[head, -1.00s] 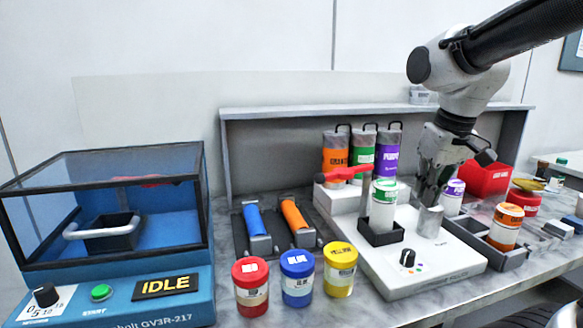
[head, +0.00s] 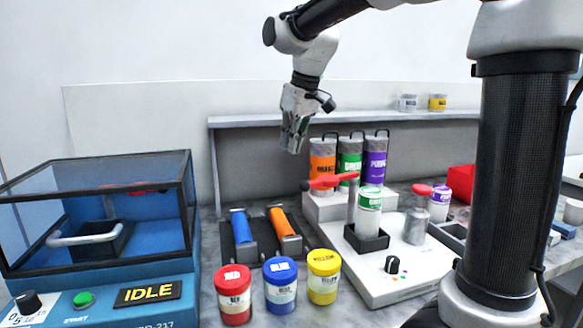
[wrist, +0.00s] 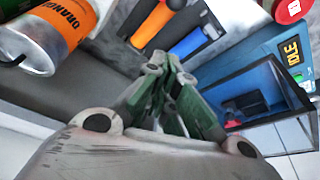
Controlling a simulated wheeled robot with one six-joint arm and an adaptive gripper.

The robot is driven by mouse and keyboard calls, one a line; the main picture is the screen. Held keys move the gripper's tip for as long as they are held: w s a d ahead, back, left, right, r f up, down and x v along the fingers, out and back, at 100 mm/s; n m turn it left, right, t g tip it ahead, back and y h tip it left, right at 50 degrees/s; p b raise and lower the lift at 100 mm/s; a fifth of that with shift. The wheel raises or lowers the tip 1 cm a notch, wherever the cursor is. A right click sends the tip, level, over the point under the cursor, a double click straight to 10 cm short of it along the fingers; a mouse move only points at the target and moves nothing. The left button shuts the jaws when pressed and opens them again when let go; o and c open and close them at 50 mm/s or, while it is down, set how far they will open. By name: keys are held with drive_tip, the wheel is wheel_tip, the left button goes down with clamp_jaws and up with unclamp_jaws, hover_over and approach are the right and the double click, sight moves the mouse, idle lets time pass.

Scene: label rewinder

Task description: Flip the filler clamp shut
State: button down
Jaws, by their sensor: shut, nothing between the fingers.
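The filler (head: 410,262) is a white base with a black knob and a raised step at its back. Its clamp has a red lever (head: 331,181) that sticks out to the left above the step, beside the orange canister. A white bottle with a green label (head: 369,210) stands in the filler's black square holder (head: 366,241). My gripper (head: 293,148) is shut and empty, pointing down in the air above and to the left of the red lever. Its green-grey fingers (wrist: 172,105) show closed together in the wrist view.
Orange, green and purple canisters (head: 376,160) stand on the step. A blue IDLE machine (head: 100,225) is at left. Red, blue and yellow jars (head: 323,277) stand in front. Blue and orange tools (head: 283,224) lie behind them. A shelf edge (head: 340,119) runs along the back.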

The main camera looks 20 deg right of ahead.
wheel_tip(320, 180, down, 8)
drive_tip(key=shift+s+d+f, duration=0.25)
drive_tip(key=shift+s+d, duration=0.05)
drive_tip(key=shift+s, duration=0.15)
idle(0.3)
drive_tip(key=shift+s, duration=0.15)
